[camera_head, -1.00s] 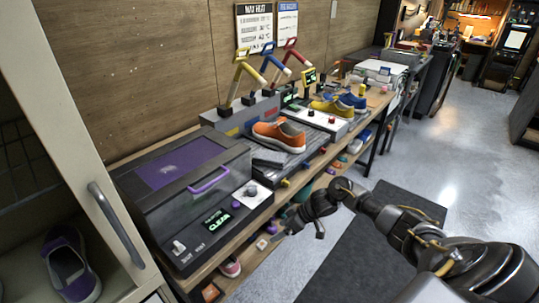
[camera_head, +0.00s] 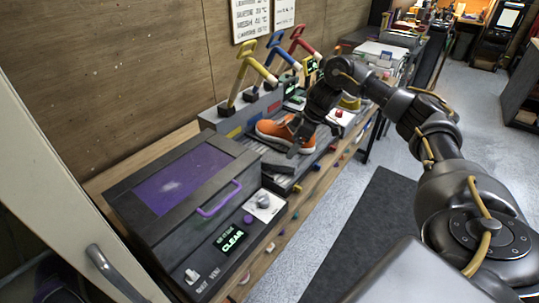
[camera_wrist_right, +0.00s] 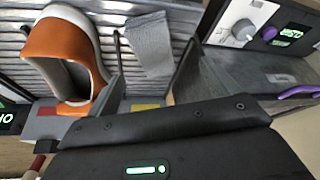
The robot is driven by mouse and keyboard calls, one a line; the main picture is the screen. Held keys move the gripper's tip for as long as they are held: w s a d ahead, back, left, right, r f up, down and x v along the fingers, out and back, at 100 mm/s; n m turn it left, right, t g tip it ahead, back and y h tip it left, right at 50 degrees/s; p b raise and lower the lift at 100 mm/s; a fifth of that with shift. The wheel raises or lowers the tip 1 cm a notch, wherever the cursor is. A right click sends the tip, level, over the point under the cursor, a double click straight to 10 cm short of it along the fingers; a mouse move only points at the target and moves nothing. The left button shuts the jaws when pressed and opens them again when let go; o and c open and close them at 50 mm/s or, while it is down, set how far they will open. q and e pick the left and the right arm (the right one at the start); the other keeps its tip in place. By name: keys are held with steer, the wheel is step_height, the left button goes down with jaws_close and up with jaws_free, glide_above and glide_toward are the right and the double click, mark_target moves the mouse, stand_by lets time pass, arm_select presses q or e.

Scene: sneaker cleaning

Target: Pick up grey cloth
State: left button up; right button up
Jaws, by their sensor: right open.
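The grey cloth (camera_wrist_right: 150,45) lies on a ribbed grey surface beside the orange sneaker (camera_wrist_right: 62,50). In the head view the cloth (camera_head: 279,163) shows as a small grey patch in front of the sneaker (camera_head: 275,133), partly hard to make out. My right gripper (camera_wrist_right: 152,38) is open, its two thin dark fingers to either side of the cloth in the wrist view. Whether the fingers touch the cloth cannot be told. My left gripper is not in view.
A dark box machine with a purple window (camera_head: 180,180) and a purple handle (camera_head: 220,198) stands in front of the ribbed surface. Yellow, blue and red levers (camera_head: 298,40) rise behind the sneaker. A cabinet door (camera_head: 60,170) is at the left.

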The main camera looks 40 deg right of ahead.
mark_target(281, 159)
steer(key=shift+w+d+r, duration=0.25)
steer(key=shift+w+d, duration=0.05)
steer(key=shift+w, duration=0.4)
steer(key=shift+s, duration=0.1)
steer(key=shift+s+a+f, duration=0.15)
steer(key=shift+a+f, duration=0.1)
steer(key=shift+f, duration=0.55)
steer(key=x, duration=0.3)
steer(key=shift+w+f+p, duration=0.15)
steer(key=shift+w+p, duration=0.15)
steer(key=shift+w, duration=0.05)
steer(key=shift+f, duration=0.1)
steer(key=shift+a+f, duration=0.15)
steer(key=p+x, duration=0.2)
steer(key=x, duration=0.3)
steer(key=shift+w, duration=0.15)
steer(key=shift+c, duration=0.9)
steer(key=c, duration=0.9)
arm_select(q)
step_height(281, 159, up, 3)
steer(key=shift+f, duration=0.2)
arm_select(e)
steer(key=shift+c, duration=0.2)
